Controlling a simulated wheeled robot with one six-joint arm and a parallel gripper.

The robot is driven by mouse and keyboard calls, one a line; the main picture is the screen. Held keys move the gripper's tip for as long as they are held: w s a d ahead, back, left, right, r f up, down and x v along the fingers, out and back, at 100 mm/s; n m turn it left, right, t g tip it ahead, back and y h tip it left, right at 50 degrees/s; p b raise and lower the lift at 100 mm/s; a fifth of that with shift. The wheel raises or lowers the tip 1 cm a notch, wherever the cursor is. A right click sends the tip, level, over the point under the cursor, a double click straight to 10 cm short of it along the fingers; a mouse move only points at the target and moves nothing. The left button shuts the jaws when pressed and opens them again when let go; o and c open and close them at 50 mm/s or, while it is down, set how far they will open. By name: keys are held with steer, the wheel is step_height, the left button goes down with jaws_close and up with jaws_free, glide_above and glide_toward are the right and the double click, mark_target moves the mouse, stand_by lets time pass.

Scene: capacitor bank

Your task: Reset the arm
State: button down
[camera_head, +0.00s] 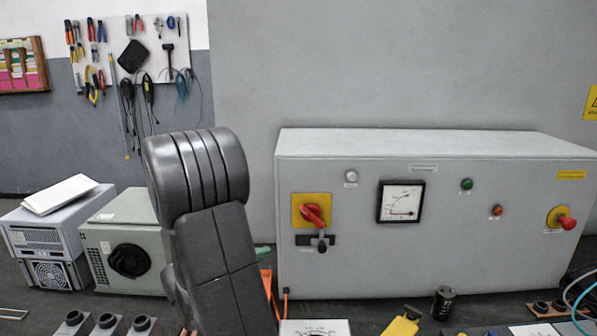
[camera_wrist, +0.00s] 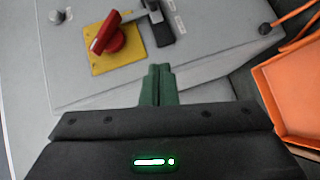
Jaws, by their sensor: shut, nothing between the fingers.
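My gripper (camera_wrist: 159,68) shows in the wrist view with its two green fingers together and nothing between them. In the head view my dark arm hides most of it. The grey cabinet (camera_head: 400,270) stands beyond the arm, with a red rotary switch (camera_head: 315,214) on a yellow plate at its left. A small dark lever (camera_head: 322,243) sits just below the switch. In the wrist view the red switch (camera_wrist: 105,38) is ahead and to the left of the fingertips. The lever on its dark plate (camera_wrist: 162,32) is just ahead of them. I see no clear contact.
The cabinet also carries a dial meter (camera_head: 402,202), a green lamp (camera_head: 467,184) and a red knob (camera_head: 566,222) on yellow. An orange object (camera_wrist: 290,95) lies right of my gripper. Grey equipment boxes (camera_head: 125,240) stand left of my arm. Small items line the front edge.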

steer(key=shift+s+d+r+g, duration=0.1)
steer(key=shift+s+r+g, duration=0.15)
steer(key=shift+s, duration=0.4)
steer(key=shift+s+d+r+g, duration=0.1)
steer(key=shift+s+r+g, duration=0.1)
steer(key=shift+s, duration=0.4)
steer(key=shift+d, duration=0.1)
